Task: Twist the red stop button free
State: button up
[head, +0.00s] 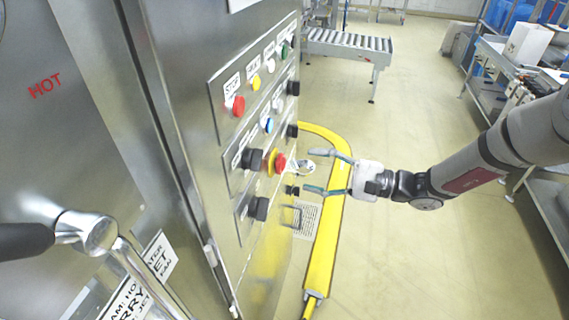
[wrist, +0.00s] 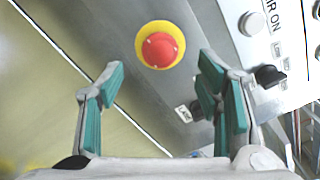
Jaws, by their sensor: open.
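The red stop button (head: 279,163) is a mushroom head on a yellow collar, mounted on the steel control panel (head: 225,165). In the wrist view the red button (wrist: 160,50) faces me with its yellow ring (wrist: 142,36) around it, beyond my fingertips and between the two fingers' lines. My gripper (head: 313,171) is open and empty, to the right of the button in the head view, with its fingers pointing at the panel. The gripper (wrist: 160,75) also shows in the wrist view, its teal pads wide apart. No finger appears to touch the button.
Another red button (head: 235,106), a yellow button (head: 256,83), a blue button (head: 268,125) and several black knobs (head: 252,159) share the panel. A yellow floor rail (head: 325,240) runs below. A roller conveyor (head: 348,42) stands behind; the floor between is clear.

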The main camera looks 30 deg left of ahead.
aim_at(285, 165)
jog(key=p+x, duration=0.1)
jog(key=x, duration=0.6)
jog(key=shift+c, duration=0.5)
jog(key=c, duration=1.1)
